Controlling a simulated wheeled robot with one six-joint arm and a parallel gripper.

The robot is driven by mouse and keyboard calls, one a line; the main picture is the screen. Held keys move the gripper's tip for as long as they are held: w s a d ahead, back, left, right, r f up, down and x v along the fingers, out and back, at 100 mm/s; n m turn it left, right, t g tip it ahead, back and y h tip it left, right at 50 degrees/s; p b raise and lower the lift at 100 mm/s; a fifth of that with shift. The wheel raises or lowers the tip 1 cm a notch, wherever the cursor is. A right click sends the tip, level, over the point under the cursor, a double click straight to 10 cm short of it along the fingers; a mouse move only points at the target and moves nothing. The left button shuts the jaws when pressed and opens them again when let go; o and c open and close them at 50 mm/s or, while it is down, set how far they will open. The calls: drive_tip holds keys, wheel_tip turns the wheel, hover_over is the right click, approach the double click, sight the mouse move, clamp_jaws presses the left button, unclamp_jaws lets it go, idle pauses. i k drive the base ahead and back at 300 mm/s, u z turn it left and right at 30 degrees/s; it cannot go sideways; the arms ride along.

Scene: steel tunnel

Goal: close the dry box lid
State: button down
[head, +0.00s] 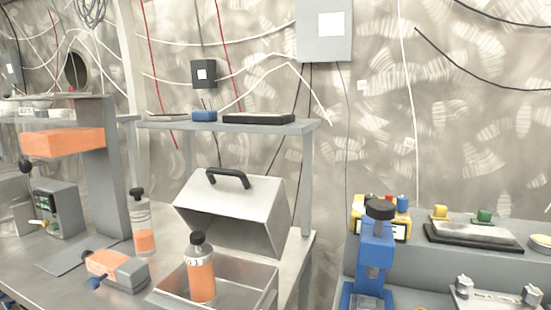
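The dry box is a grey metal box on the steel bench at the lower middle. Its lid (262,207) is a grey hood with a black bar handle (228,178) on top. The lid is raised and tilted back, with its dark hollow side toward the front. The open tray-like base (262,293) lies below and in front of it. An orange-filled bottle (201,276) with a black cap stands upright, apparently inside the base. My gripper is not in view.
Another orange-filled bottle (143,228) and an orange-and-grey device (116,268) stand left of the box. A grey stand with an orange block (62,142) rises further left. A shelf (230,127) runs behind the lid. A blue press-like device (375,255) stands right, beyond a gap.

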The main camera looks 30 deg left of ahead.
sight(236, 211)
drive_tip(key=z, duration=2.1)
drive_tip(key=k, duration=1.75)
drive_tip(key=u, duration=2.1)
drive_tip(key=i, duration=1.05)
drive_tip(key=u, duration=0.05)
